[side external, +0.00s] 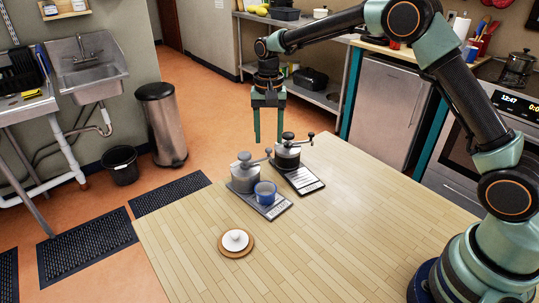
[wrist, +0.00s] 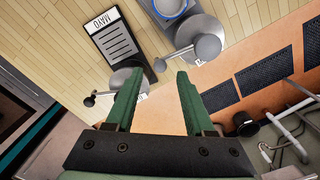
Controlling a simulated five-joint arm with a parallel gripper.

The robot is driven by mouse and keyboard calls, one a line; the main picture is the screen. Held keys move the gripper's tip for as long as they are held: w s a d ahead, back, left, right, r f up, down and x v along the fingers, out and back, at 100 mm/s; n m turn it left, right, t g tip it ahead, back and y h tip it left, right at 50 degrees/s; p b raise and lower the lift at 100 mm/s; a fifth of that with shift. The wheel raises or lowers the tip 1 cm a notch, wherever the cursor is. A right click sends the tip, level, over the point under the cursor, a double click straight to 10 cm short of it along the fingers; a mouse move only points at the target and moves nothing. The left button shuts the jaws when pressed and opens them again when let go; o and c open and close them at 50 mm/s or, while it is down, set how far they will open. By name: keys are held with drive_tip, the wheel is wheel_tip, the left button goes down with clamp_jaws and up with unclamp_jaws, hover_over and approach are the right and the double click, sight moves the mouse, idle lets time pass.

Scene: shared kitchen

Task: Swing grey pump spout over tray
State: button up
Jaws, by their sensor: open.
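The grey pump (side external: 244,173) stands upright on the table's far side, on a grey tray (side external: 278,209). Its spout (side external: 258,159) points away from the tray's front part, toward the right pump, and ends in a round knob. A blue cup (side external: 265,193) sits on the tray before the pump. In the wrist view the grey pump (wrist: 203,38) is right of my fingers and the knob (wrist: 159,66) appears between the fingertips. My gripper (side external: 268,141) is open and empty, pointing down by the pumps' far side; its exact gap to the spout is unclear.
A white knobbed lid (side external: 236,240) lies on a wooden disc (side external: 219,247) near the front. The right tabletop (side external: 350,220) is clear.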

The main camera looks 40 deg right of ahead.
drive_tip(key=shift+f, duration=1.5)
clamp_jaws()
idle(0.4)
